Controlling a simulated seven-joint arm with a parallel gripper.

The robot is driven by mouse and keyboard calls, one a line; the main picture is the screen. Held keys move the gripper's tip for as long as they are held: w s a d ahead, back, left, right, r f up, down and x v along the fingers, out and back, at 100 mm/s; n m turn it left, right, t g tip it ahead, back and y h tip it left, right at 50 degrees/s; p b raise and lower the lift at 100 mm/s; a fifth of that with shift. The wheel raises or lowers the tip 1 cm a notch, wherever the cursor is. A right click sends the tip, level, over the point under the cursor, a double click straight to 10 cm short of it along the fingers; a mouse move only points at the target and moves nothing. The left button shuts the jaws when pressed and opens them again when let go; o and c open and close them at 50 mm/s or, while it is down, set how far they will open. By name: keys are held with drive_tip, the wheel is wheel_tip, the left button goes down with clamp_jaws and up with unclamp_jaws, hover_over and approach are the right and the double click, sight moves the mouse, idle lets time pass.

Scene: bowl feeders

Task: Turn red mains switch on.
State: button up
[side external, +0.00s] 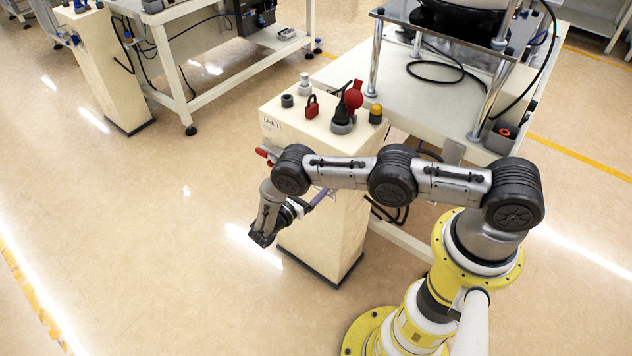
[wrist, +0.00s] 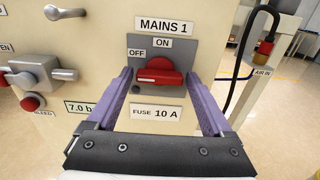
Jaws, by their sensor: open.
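The red mains switch (wrist: 160,74) is on a grey plate (wrist: 145,50) under a "MAINS 1" label in the wrist view. "OFF" is marked at its upper left and "ON" above it. Its red handle lies roughly level across the plate, not upright toward "ON". My gripper (wrist: 160,80) is open, with one purple finger on each side of the switch. I cannot tell whether either finger touches it. In the side external view my gripper (side external: 320,196) is at the cream cabinet's face; the switch is hidden there.
A grey valve block (wrist: 40,82) with a red knob is left of the switch. A black cable (wrist: 250,50) hangs at the right.

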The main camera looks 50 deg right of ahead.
drive_tip(key=shift+d, duration=0.25)
drive_tip(key=c, duration=1.1)
